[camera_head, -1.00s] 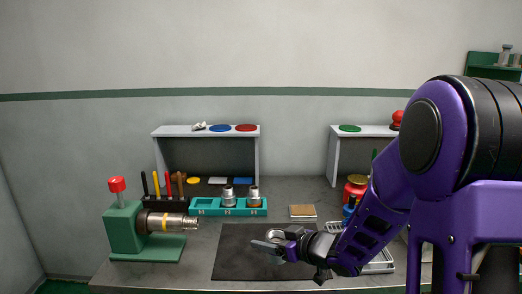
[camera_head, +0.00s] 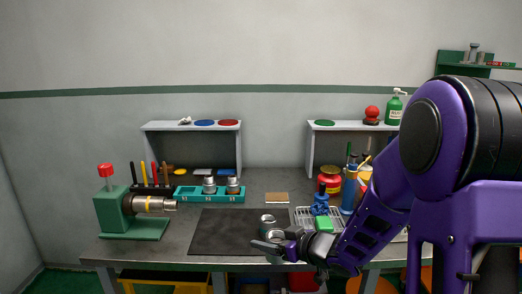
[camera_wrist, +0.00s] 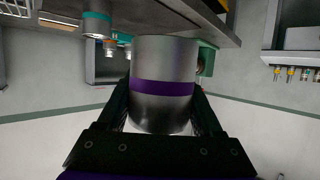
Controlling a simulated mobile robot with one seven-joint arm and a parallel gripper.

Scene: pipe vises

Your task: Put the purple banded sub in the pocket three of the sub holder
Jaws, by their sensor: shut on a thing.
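My gripper (camera_head: 268,246) is shut on the purple banded sub. In the wrist view the purple banded sub (camera_wrist: 163,82) is a grey metal cylinder with a purple band, held between the two dark fingers. In the head view my gripper is near the front edge of the bench, and the held sub is small and partly hidden. The teal sub holder (camera_head: 182,195) stands at the back middle of the bench. Two metal subs (camera_head: 209,185) (camera_head: 233,185) stand in its middle and right parts. Its left end shows no sub. The pocket numbers are too small to read.
Another metal sub (camera_head: 268,222) stands on the dark mat (camera_head: 225,240), just behind my gripper. A green pipe vise (camera_head: 115,215) holding a pipe stands at the left. A wire rack (camera_head: 305,215), red can (camera_head: 330,180) and bottles are at the right. The mat's left part is clear.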

